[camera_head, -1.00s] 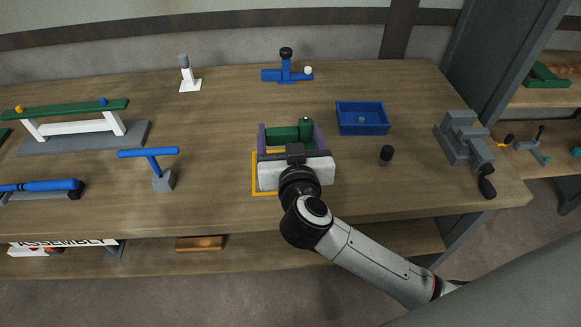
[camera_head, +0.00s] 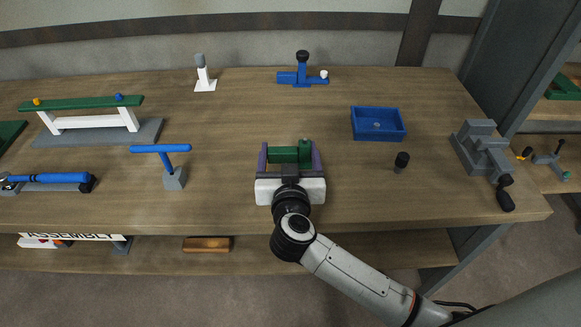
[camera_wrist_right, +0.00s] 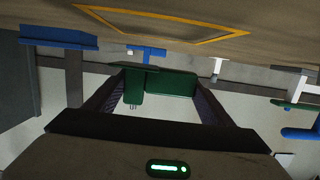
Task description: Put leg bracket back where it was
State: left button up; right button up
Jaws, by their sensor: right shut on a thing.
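My right gripper (camera_head: 290,158) is shut on a green leg bracket (camera_head: 290,155), which sits between its purple fingers. In the right wrist view the green bracket (camera_wrist_right: 170,84) shows between the fingers, with a narrower green part hanging at its left. A yellow outline (camera_wrist_right: 237,39) on the table shows in the same view, apart from the bracket. In the head view the outline is hidden, with the gripper over that part of the table. My left gripper is not in view.
A blue tray (camera_head: 378,137) and a dark knob (camera_head: 401,161) stand to the right of the gripper. A blue T-handled tool (camera_head: 172,178) stands to the left. A grey vise (camera_head: 482,150) is at the right end.

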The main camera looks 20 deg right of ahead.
jog(key=shift+f, duration=2.05)
jog(key=shift+f, duration=0.15)
jog(key=o, duration=1.1)
jog(key=shift+o, duration=0.2)
jog(key=shift+f, duration=0.1)
